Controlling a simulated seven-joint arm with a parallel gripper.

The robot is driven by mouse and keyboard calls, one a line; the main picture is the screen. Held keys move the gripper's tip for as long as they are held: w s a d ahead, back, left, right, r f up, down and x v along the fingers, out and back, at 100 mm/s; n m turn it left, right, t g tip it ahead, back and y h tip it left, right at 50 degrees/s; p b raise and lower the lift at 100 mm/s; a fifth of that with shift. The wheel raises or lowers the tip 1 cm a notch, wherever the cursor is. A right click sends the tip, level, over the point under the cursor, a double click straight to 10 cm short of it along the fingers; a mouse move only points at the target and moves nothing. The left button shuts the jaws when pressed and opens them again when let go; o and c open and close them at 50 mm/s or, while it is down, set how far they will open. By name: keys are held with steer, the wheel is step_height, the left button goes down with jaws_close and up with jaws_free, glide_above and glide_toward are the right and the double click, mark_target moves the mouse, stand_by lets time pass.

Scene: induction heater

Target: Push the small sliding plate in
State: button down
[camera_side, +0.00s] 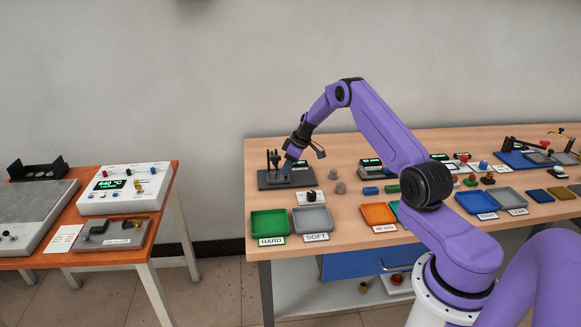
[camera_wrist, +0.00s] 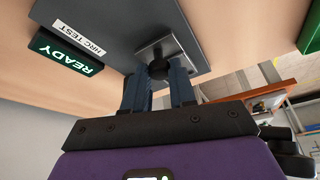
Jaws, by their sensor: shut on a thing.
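The small sliding plate (camera_wrist: 180,44) is a shiny grey metal piece at the edge of a dark grey base (camera_wrist: 112,20) in the wrist view. A round black knob (camera_wrist: 157,69) sits at its near end. My gripper (camera_wrist: 158,78) has its two blue fingers on either side of this knob and is shut on it. In the side view my gripper (camera_side: 291,158) is low over the dark base (camera_side: 270,182) of the hardness tester (camera_side: 274,161). The plate and knob are too small to make out there.
Green HARD (camera_side: 269,223) and grey SOFT (camera_side: 313,219) trays stand in front of the tester. Small grey pieces (camera_side: 339,187) lie to its right. A separate table with a heater box (camera_side: 125,188) is left.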

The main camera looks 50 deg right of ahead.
steer(key=c, duration=0.9)
jaws_free()
steer(key=shift+w+a, duration=0.2)
steer(key=shift+a, duration=0.05)
steer(key=shift+d, duration=0.1)
steer(key=shift+s+d+r, duration=0.15)
steer(key=shift+s+r, duration=0.1)
steer(key=shift+r, duration=0.35)
steer(key=v, duration=1.6)
steer(key=shift+s, duration=0.15)
